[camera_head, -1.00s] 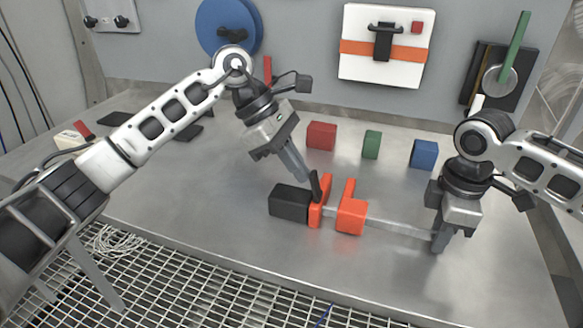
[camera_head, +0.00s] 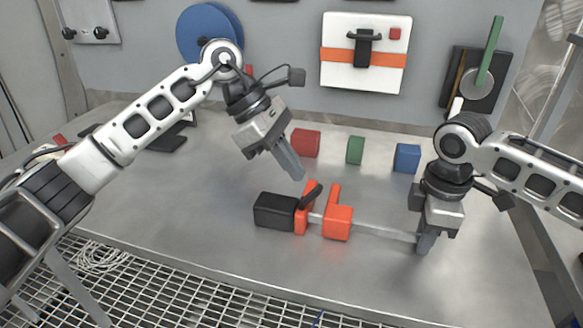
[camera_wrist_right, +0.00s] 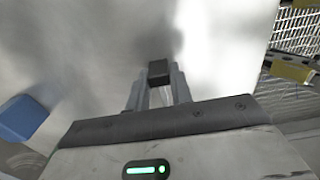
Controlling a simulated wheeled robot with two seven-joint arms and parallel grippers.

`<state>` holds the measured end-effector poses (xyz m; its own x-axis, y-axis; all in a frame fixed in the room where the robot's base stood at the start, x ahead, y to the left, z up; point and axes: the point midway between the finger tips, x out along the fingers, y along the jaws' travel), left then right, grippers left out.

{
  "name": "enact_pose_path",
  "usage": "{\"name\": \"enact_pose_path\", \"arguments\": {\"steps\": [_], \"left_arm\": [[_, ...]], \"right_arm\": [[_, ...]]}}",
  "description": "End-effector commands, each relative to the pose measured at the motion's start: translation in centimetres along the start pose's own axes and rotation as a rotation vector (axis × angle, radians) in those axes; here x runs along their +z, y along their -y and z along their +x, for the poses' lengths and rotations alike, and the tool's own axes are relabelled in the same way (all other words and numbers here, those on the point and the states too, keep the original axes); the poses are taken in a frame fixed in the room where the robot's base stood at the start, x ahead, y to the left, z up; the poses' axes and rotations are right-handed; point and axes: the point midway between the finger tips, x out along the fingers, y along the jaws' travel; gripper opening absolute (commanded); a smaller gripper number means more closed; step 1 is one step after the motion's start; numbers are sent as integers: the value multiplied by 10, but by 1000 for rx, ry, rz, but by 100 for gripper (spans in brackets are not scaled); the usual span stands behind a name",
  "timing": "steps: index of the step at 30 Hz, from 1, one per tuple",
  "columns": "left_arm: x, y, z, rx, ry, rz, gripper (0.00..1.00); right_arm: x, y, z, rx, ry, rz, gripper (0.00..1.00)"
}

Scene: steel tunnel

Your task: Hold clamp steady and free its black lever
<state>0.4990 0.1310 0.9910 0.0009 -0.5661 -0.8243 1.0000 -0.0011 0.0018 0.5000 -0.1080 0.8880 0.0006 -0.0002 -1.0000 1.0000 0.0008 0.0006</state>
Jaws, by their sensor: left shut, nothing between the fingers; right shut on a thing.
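The clamp lies on the steel table, with a black handle (camera_head: 275,211), an orange jaw (camera_head: 338,222) and a steel bar (camera_head: 385,232) running right. Its black lever (camera_head: 309,197) sticks up by the left orange jaw and leans to the right. My left gripper (camera_head: 298,177) is shut and empty, its fingertips pointing down just above and behind the lever, apart from it in the picture. My right gripper (camera_head: 424,248) is shut on the right end of the clamp's bar. In the right wrist view, a dark end piece (camera_wrist_right: 158,71) shows between the fingers.
A red block (camera_head: 305,143), a green block (camera_head: 355,150) and a blue block (camera_head: 406,158) stand behind the clamp. A white panel (camera_head: 340,75) with an orange band is on the back wall. A metal grating (camera_head: 190,300) lies in front of the table. Table room in front of the clamp is clear.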

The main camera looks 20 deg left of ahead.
Motion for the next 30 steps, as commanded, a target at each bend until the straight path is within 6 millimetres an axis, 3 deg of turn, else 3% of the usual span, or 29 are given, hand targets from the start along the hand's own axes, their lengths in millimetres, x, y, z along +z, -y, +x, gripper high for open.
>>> {"name": "enact_pose_path", "arguments": {"steps": [11, 24, 30], "left_arm": [[4, 0, -2, 0, 0, 0, 0], [66, 0, -45, 0, 0, 2, 0], [81, 0, -56, 0, -1, -1, 0]], "right_arm": [[0, 0, 1, -2, -1, -1, 0], [0, 0, 1, -2, -1, -1, 0], [0, 0, 1, -2, -1, -1, 0]]}}
